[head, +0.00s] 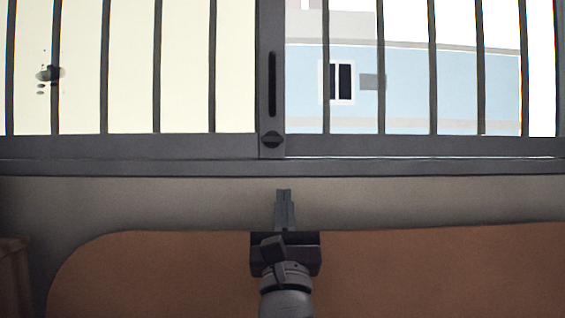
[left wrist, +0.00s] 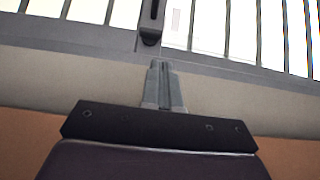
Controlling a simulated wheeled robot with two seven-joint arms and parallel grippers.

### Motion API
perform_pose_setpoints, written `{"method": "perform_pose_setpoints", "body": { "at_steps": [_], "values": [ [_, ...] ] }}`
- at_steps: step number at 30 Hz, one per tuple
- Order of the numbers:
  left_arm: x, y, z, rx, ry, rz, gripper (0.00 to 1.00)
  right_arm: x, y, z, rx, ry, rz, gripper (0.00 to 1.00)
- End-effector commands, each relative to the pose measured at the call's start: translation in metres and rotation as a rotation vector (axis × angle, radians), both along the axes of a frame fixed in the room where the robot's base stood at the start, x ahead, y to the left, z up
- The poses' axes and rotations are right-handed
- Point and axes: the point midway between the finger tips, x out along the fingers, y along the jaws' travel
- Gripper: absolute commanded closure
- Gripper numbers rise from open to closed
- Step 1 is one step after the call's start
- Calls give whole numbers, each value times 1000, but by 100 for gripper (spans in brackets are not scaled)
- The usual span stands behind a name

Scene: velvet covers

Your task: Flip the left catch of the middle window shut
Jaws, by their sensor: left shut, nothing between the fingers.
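A barred window (head: 210,145) with a dark grey frame fills the upper part of the head view. On its middle upright is a small dark catch (head: 271,139), below a long dark slot (head: 272,84). In the left wrist view the upright's dark fitting (left wrist: 150,30) shows just above the fingertips. My left gripper (head: 284,192) is shut and empty. It points at the wall under the sill, below the catch and slightly right of it, not touching the catch in the head view. My right gripper is not in view.
A beige wall strip (head: 150,195) runs under the sill. An orange-brown rounded panel (head: 150,270) lies below it, with a brown wooden piece (head: 14,275) at the lower left. Through the right panes a blue building (head: 450,90) shows.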

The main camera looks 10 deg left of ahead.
Motion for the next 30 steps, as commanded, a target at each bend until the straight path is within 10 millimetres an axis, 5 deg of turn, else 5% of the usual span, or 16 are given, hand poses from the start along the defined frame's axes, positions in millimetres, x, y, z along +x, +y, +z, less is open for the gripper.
{"method": "perform_pose_setpoints", "body": {
  "at_steps": [16,30],
  "values": [
    [57,17,64,1,0,1,100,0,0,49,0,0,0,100],
    [68,19,70,1,1,0,100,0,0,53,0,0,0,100]
  ]
}}
